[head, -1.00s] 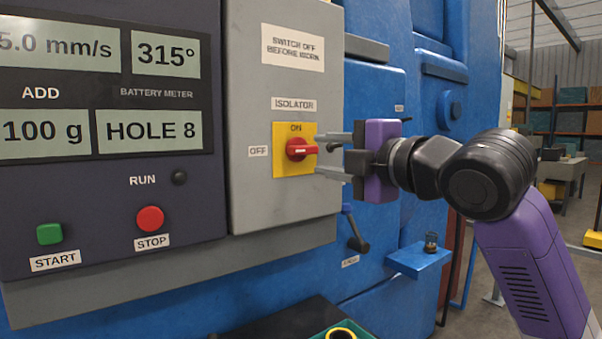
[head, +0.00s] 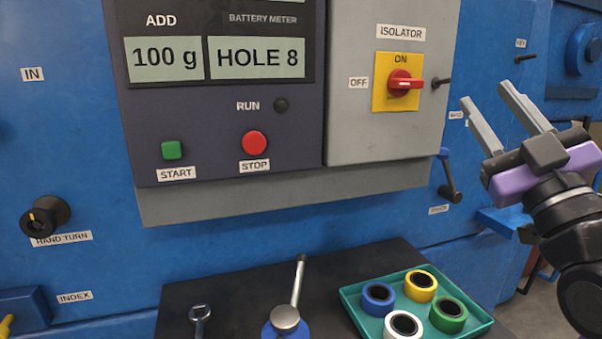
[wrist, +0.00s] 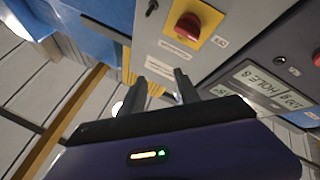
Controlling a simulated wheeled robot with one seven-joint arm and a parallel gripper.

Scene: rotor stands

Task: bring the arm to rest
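My gripper (head: 484,117) is at the right of the head view, in front of the blue machine and right of the grey isolator box (head: 385,150). Its two fingers are apart, with nothing between them. They point up and to the left, clear of the red isolator switch (head: 404,83) on its yellow plate. The switch handle lies sideways, pointing right. In the wrist view the fingers (wrist: 157,90) are also apart and empty, and the red switch (wrist: 187,27) shows beyond them at the top.
Below the panel, a dark worktop (head: 235,290) holds a green tray (head: 352,297) with several coloured rings, a lever-like tool (head: 286,316) and a wrench (head: 200,318). A blue-handled lever (head: 449,180) and a blue ledge (head: 503,220) stick out near my arm. Open floor shows at far right.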

